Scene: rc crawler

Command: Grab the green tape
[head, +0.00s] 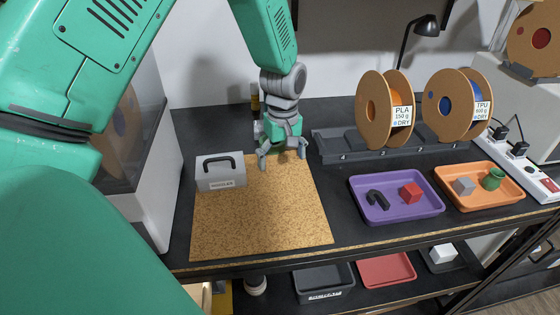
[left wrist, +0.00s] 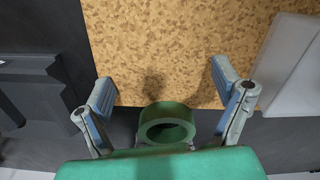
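A dark green tape roll (left wrist: 167,124) shows in the left wrist view, with its round hole facing the camera. It is at the edge of the cork mat (head: 250,215), partly covered at the bottom by my gripper's green body. My left gripper (head: 283,157) points down over the back part of the mat in the head view. In the left wrist view its two fingers (left wrist: 163,88) are spread wide on either side of the roll, with gaps to it. In the head view I cannot make out this roll, apparently hidden by the gripper. My right gripper is out of view.
A grey box (head: 220,180) with a black handle stands at the mat's left. Cardboard filament spools (head: 372,115) stand in a dark rack at the back. A purple tray (head: 428,207) and an orange tray (head: 505,202) hold small items, including a green ring-like piece (head: 493,179).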

